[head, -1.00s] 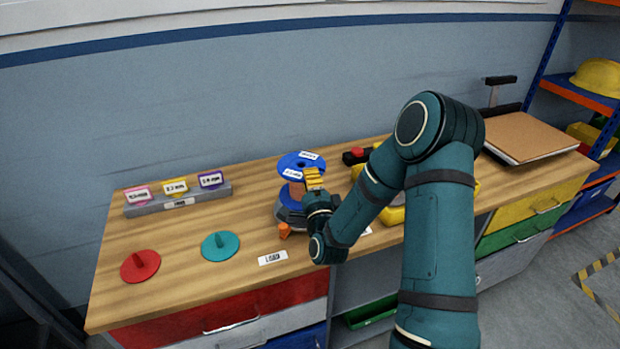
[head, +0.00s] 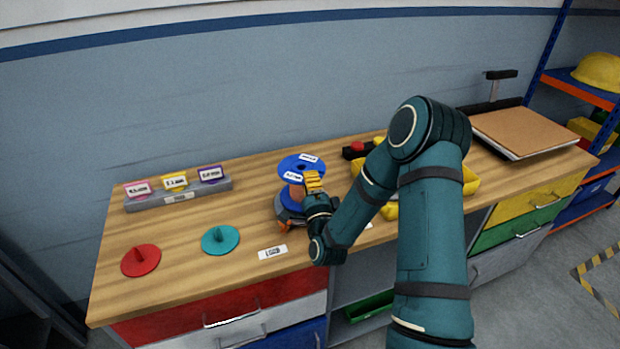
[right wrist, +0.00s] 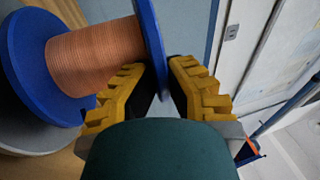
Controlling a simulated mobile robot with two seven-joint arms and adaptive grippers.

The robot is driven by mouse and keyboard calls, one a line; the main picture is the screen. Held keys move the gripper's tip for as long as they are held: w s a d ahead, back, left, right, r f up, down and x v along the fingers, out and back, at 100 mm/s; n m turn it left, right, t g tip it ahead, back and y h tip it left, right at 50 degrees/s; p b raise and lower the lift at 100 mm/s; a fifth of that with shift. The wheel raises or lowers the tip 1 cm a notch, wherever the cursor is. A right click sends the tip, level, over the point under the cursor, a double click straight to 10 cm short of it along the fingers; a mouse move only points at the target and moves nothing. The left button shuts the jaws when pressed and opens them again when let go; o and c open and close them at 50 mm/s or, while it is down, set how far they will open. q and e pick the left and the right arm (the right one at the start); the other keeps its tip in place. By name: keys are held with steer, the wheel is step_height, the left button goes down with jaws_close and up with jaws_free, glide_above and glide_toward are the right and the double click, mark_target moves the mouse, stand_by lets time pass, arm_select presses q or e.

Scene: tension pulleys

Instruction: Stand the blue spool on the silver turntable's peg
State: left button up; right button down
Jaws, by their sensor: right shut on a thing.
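The blue spool (head: 300,163), wound with copper wire, stands about upright over the silver turntable (head: 283,216) near the middle of the bench. My right gripper (head: 313,184) is shut on the rim of its upper flange. In the right wrist view the flange (right wrist: 150,38) runs between the yellow fingers (right wrist: 158,92), and the copper winding (right wrist: 95,58) and lower flange (right wrist: 38,65) lie to the left. The grey turntable (right wrist: 40,138) shows close by the lower flange. The peg is hidden, and I cannot tell whether the spool rests on the turntable. My left gripper is not in view.
A red disc (head: 140,262) and a teal disc (head: 220,241), each with a peg, lie at the left. A grey rack (head: 180,198) with labelled tags is behind them. A yellow-edged tray (head: 470,178) is partly behind my right arm.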

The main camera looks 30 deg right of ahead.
steer(key=shift+f, duration=0.15)
stand_by(0.8)
steer(key=shift+f, duration=0.8)
steer(key=shift+s+f, duration=0.1)
steer(key=shift+f, duration=0.05)
steer(key=c, duration=1.1)
jaws_free()
steer(key=shift+o, duration=0.2)
steer(key=v, duration=1.1)
steer(key=shift+d+f, duration=0.1)
steer(key=shift+f, duration=0.1)
steer(key=shift+s+a, duration=0.2)
steer(key=shift+s, duration=0.25)
